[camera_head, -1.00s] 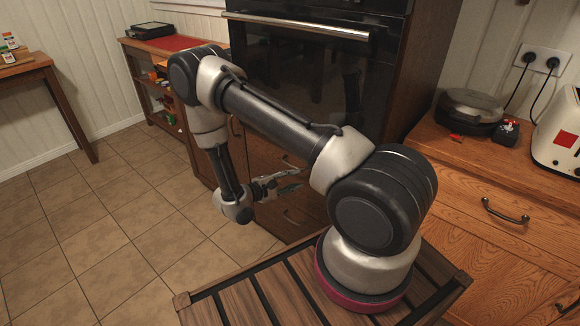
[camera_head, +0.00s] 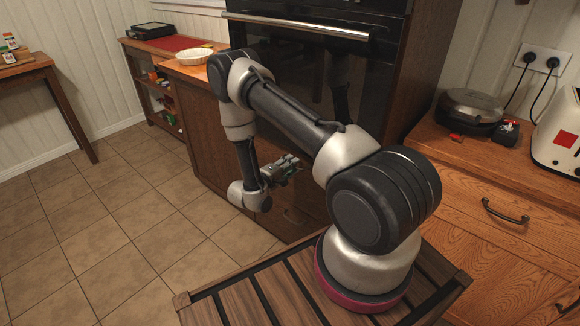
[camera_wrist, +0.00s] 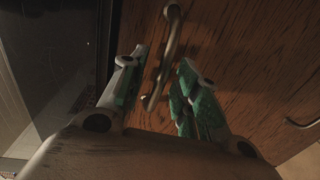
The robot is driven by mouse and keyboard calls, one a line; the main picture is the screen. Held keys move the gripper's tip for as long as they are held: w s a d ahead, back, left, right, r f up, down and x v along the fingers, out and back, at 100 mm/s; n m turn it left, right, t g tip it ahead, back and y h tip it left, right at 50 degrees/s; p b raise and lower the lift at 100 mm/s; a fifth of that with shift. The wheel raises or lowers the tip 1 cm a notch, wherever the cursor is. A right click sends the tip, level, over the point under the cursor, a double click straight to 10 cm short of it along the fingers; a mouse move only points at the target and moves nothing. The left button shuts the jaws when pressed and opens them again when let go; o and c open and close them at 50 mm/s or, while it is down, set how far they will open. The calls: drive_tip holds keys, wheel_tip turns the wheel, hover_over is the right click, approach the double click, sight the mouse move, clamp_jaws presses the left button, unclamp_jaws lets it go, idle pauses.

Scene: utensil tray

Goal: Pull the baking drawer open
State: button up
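A wooden drawer front (camera_wrist: 230,50) fills most of the wrist view, with a curved metal bar handle (camera_wrist: 171,42) running lengthwise between my fingers. I cannot read any label that marks it as the baking drawer. My gripper (camera_wrist: 162,60) is open, with one green-padded finger on each side of the handle. I cannot tell whether the fingers touch it. In the camera_head view my gripper (camera_head: 287,166) is low in front of the wooden fronts under the oven, and my arm hides much of them. The drawer looks shut.
A second handle (camera_wrist: 300,122) shows at the right of the wrist view. The black oven (camera_head: 290,65) stands above the drawers. A pale dish (camera_head: 194,56) sits on the counter to the left. The tiled floor (camera_head: 130,215) on the left is clear.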

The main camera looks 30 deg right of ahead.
clamp_jaws()
